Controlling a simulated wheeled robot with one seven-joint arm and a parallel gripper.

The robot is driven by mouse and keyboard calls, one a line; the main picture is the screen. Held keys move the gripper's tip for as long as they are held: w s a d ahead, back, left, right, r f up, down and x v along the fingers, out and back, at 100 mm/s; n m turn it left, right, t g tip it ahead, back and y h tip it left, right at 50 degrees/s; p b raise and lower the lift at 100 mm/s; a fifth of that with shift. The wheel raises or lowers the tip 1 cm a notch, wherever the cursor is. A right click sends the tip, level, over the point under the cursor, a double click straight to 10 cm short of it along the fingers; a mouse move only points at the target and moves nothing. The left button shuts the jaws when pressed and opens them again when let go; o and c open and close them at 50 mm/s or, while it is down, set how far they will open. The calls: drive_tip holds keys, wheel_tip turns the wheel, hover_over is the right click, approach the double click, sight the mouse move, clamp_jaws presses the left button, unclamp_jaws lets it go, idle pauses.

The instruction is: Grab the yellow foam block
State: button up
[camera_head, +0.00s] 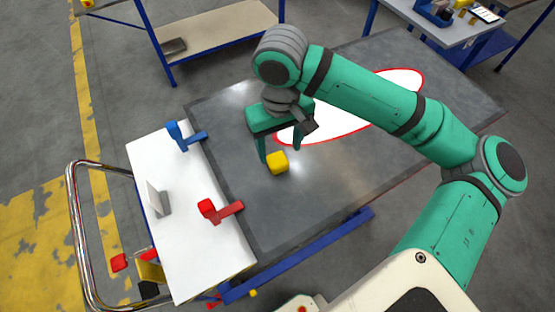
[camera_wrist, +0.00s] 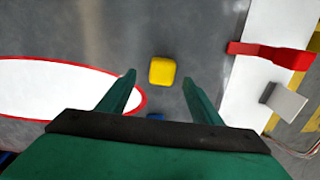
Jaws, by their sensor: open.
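The yellow foam block (camera_head: 278,163) is a small rounded cube on the grey table (camera_head: 330,185). In the wrist view the yellow block (camera_wrist: 162,71) lies a little beyond my fingertips, about midway between their lines. My gripper (camera_head: 279,153) is open above the table, close to the block in the head view. I cannot tell the exact height of the fingertips above the table.
A white panel at the left (camera_head: 180,230) carries a blue clamp (camera_head: 180,137), a red clamp (camera_head: 212,210) and a grey plate (camera_head: 158,200). A red-rimmed white oval (camera_head: 345,125) lies behind my gripper. A blue thing (camera_wrist: 156,116) shows partly between my fingers.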

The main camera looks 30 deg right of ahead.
sight(278, 159)
drive_tip(key=shift+w+a+f, duration=0.1)
drive_tip(key=shift+f, duration=1.4)
drive_tip(key=shift+w+a+f, duration=0.1)
drive_tip(key=shift+f, duration=1.4)
drive_tip(key=c, duration=1.1)
